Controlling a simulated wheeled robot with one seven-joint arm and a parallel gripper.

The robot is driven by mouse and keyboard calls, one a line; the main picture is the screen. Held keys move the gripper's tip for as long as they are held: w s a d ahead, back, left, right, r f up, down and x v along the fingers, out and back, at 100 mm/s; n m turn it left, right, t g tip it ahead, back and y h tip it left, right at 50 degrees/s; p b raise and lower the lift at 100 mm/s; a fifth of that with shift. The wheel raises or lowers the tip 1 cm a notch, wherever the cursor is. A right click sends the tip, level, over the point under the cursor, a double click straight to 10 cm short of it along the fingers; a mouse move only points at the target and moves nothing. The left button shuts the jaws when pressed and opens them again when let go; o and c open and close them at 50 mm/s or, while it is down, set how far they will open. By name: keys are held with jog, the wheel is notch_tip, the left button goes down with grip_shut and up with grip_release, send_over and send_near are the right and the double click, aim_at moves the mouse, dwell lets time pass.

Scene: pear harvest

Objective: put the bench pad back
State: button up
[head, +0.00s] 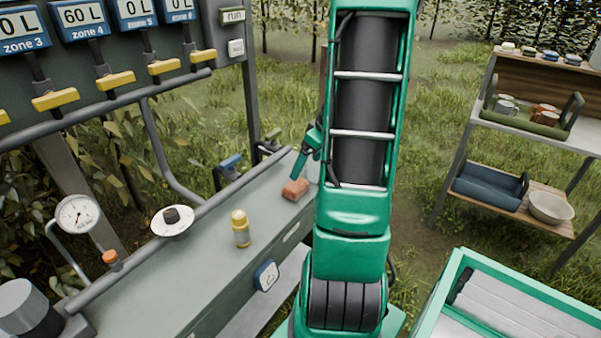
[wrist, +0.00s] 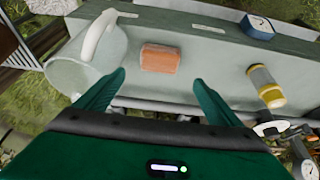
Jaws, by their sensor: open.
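A small orange-brown block, which looks like the bench pad (head: 295,190), lies on the grey-green bench top (head: 200,262) near its far end. In the wrist view the pad (wrist: 161,58) lies flat between and beyond the fingertips, with bare bench around it. My gripper (wrist: 158,80) is open and empty, its two green fingers spread wider than the pad. In the head view my gripper (head: 302,163) is just above and behind the pad, partly hidden by my arm. No contact with the pad shows.
A pale grey-green vessel with a handle (wrist: 84,68) is close left of the pad. A pipe (head: 188,230) runs along the bench edge. A shelf (head: 535,125) stands right.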

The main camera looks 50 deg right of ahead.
jog(key=s+a+r+m+g, duration=0.2)
jog(key=s+a+r+m, duration=0.1)
jog(key=s+a, duration=0.5)
jog(key=s+a+r+m+g, duration=0.2)
jog(key=s+a+r+m, duration=0.2)
jog(key=s+a, duration=0.4)
jog(key=a+r, duration=0.1)
jog(key=a, duration=0.4)
jog(key=shift+s+a+r+g, duration=0.15)
jog(key=shift+a+r+g, duration=0.15)
jog(key=shift+a, duration=0.1)
